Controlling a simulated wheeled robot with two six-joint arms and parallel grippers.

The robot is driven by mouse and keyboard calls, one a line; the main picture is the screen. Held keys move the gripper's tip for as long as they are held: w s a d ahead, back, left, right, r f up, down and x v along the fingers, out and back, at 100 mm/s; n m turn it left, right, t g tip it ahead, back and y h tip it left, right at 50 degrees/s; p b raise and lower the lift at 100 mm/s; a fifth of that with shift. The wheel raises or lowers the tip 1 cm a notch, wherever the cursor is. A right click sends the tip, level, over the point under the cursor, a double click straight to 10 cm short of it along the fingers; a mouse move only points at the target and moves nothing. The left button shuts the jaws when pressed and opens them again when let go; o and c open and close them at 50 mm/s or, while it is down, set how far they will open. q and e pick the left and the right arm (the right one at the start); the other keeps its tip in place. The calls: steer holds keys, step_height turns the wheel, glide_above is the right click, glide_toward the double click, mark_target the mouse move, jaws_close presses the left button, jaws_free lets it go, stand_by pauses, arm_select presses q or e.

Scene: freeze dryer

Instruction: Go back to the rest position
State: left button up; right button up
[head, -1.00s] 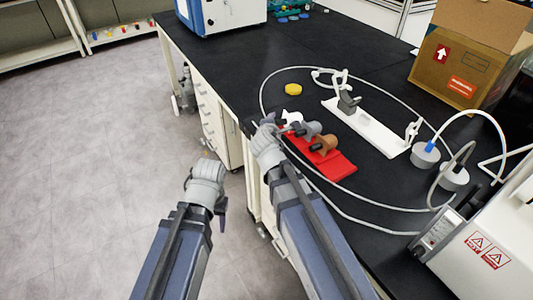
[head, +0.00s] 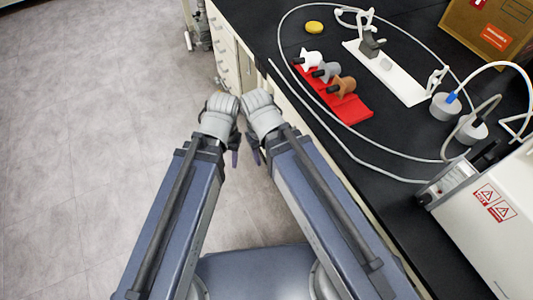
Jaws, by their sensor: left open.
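My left gripper (head: 234,148) and my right gripper (head: 256,148) are close together in the middle of the head view, over the grey floor just left of the bench. Both point downward, and my wrists hide most of their jaws. The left gripper is open with nothing seen in it. I cannot tell whether the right gripper is open or shut. Both grippers are clear of the black bench top (head: 400,148) and its objects.
A red rack (head: 350,108) on the bench holds white, grey and brown pieces. Near it are a yellow disc (head: 314,27), a white stand (head: 405,85), a looping tube, two grey stoppers and a white machine (head: 495,210). The floor (head: 90,150) at left is free.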

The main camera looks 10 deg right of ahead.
steer(key=shift+r, duration=0.1)
step_height(320, 180, up, 10)
steer(key=p, duration=1)
